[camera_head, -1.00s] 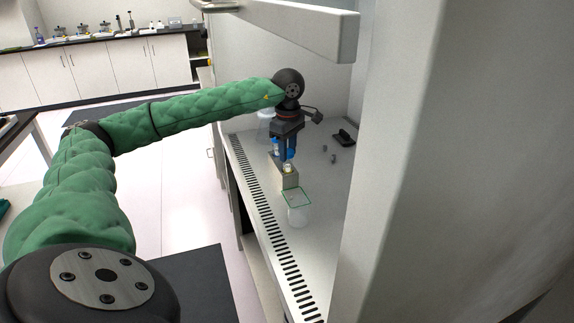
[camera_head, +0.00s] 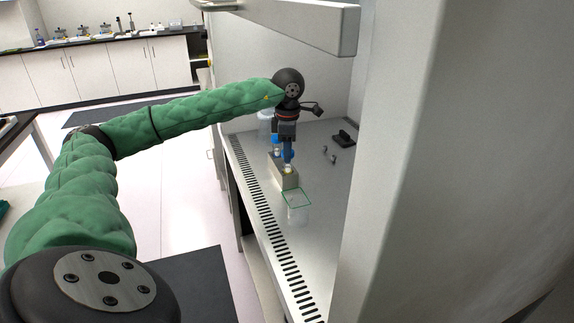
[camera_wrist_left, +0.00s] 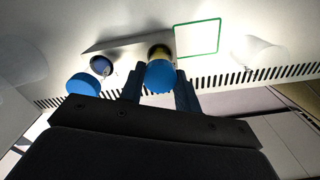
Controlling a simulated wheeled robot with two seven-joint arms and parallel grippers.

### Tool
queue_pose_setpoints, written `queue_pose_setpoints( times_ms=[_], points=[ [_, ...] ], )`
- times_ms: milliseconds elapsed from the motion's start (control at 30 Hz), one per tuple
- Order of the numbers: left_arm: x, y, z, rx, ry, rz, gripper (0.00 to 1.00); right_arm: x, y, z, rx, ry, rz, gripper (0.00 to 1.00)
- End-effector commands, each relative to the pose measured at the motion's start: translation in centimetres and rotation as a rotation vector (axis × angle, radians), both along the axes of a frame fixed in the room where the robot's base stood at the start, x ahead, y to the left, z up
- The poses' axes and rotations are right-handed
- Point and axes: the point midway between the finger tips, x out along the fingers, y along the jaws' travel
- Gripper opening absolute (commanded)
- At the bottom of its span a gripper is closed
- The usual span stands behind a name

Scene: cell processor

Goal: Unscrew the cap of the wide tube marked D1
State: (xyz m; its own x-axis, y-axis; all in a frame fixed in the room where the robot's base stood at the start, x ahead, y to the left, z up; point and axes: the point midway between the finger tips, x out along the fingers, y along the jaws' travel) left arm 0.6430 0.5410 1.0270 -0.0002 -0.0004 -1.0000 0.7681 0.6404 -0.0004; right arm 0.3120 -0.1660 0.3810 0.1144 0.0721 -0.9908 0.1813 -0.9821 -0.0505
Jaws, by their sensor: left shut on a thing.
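A small rack (camera_head: 284,180) stands on the cabinet worktop with tubes in it. My left gripper (camera_head: 287,160) is over the rack, pointing down. In the left wrist view its fingers (camera_wrist_left: 159,92) are shut on a blue cap (camera_wrist_left: 160,78). A tube with a pale and yellowish part (camera_wrist_left: 159,52) shows right beside this cap; I cannot tell whether they are joined. No D1 marking is legible. My right gripper is out of view.
A clear container with a green rim (camera_head: 297,196) stands in front of the rack. Small dark items (camera_head: 343,138) lie to the right at the back. The slotted grille (camera_head: 270,231) runs along the worktop's front edge. The cabinet's raised sash (camera_head: 290,30) is above the arm.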

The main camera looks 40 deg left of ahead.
Motion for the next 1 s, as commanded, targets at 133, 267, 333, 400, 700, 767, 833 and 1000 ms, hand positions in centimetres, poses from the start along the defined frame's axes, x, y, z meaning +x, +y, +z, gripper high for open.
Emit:
queue_pose_setpoints(
  times_ms=[133,267,333,400,700,767,833,1000],
  points=[
    [0.01,0.01,0.01,0.0,0.0,0.001,0.01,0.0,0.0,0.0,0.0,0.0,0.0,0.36],
    [0.01,0.0,0.0,0.0,0.0,0.007,0.01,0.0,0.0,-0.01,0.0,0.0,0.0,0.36],
    [0.01,0.0,-0.03,0.0,0.0,0.039,0.01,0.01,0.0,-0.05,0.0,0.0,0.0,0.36],
    [0.01,0.0,-0.03,0.0,0.0,0.099,0.01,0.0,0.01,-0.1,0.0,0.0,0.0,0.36],
    [-0.02,0.01,-0.02,0.001,0.001,0.406,0.01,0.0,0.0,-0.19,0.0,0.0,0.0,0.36],
    [-0.02,0.01,-0.01,0.001,0.001,0.461,0.01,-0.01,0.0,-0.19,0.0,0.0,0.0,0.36],
    [-0.01,0.02,0.01,0.001,0.001,0.509,0.01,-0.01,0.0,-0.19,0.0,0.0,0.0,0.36],
    [-0.01,0.02,0.05,0.0,0.0,0.551,0.01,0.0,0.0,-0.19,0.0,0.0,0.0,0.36]
  ],
)
